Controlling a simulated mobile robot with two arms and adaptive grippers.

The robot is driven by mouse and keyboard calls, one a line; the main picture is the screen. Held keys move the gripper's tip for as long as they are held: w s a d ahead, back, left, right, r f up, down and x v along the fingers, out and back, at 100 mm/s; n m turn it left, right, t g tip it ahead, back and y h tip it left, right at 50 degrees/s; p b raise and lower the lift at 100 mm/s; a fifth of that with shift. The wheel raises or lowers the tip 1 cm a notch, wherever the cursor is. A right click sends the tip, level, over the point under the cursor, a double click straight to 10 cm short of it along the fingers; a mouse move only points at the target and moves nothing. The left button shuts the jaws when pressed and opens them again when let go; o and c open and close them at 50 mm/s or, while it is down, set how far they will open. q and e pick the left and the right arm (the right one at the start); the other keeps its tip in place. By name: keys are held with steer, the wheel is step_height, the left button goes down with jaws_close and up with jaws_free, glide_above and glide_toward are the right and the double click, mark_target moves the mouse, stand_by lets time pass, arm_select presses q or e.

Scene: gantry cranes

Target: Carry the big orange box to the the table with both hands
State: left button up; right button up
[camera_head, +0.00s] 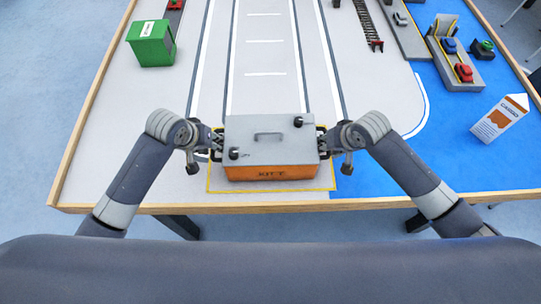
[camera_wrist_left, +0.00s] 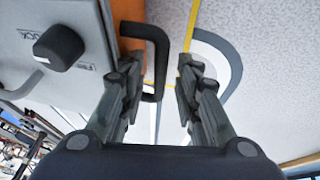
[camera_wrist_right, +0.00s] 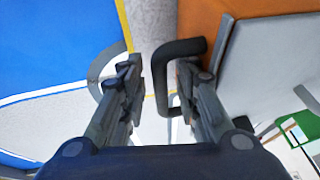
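The big orange box (camera_head: 268,172) has a grey lid and a dark handle on each side. It appears to sit on the table (camera_head: 120,207) near its front edge, inside a yellow outline (camera_head: 330,180). My left gripper (camera_head: 216,145) is at the box's left side. In the left wrist view its fingers (camera_wrist_left: 160,75) are apart, with the black side handle (camera_wrist_left: 159,60) between them. My right gripper (camera_head: 324,142) is at the right side. In the right wrist view its fingers (camera_wrist_right: 160,75) are also apart around the other handle (camera_wrist_right: 160,80). Neither pair visibly clamps its handle.
A green container (camera_head: 152,43) stands at the table's back left. A milk-carton-like box (camera_head: 500,116) and a toy car ramp (camera_head: 455,55) are on the blue right part. The printed road behind the orange box is clear.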

steer(key=shift+a, duration=0.1)
steer(key=shift+s+r, duration=0.1)
steer(key=shift+r, duration=0.1)
arm_select(q)
steer(key=v, duration=0.5)
steer(key=shift+s+a+r, duration=0.1)
steer(key=shift+s+r, duration=0.1)
steer(key=shift+r, duration=0.1)
arm_select(e)
steer(key=v, duration=1.1)
steer(key=shift+s+r, duration=0.15)
steer(key=shift+r, duration=0.15)
